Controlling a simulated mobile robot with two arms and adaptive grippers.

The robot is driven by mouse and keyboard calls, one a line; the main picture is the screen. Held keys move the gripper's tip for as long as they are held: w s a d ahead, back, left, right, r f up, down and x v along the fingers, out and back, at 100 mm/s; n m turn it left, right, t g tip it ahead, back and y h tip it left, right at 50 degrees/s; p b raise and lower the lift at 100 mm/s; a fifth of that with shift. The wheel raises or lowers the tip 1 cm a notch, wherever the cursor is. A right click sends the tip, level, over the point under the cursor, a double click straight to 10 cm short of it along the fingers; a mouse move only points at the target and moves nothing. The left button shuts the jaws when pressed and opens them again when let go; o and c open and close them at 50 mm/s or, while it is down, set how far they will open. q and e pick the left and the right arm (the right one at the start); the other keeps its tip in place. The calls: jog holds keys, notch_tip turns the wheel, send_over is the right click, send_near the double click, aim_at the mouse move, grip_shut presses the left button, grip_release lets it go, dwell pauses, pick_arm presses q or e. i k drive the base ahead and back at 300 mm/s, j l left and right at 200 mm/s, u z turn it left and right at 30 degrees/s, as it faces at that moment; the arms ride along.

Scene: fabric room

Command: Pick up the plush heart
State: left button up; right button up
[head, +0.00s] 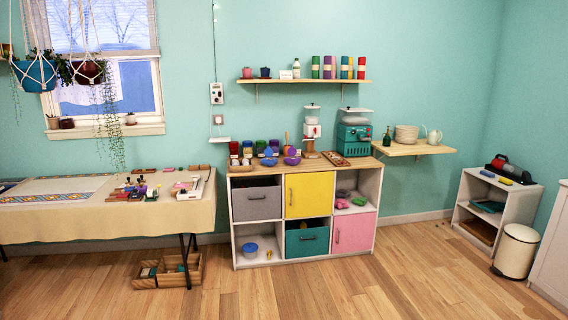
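I cannot make out a plush heart for certain in the head view. A small pink item (341,203) and a green item (360,201) lie in the open upper right compartment of the cube shelf (307,263); they are too small to tell their shape. Pink and red small items also lie among the clutter on the cloth-covered table (60,222) at the left, too small to identify. Neither of my grippers is in view.
Jars and a teal machine (354,140) stand on the cube shelf. Wooden crates (178,271) sit under the table. A bin (515,251) and low white shelf (497,193) stand at the right. The wood floor (330,295) in front is clear.

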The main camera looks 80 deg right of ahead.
aim_at(291, 161)
jog(key=z, duration=2.75)
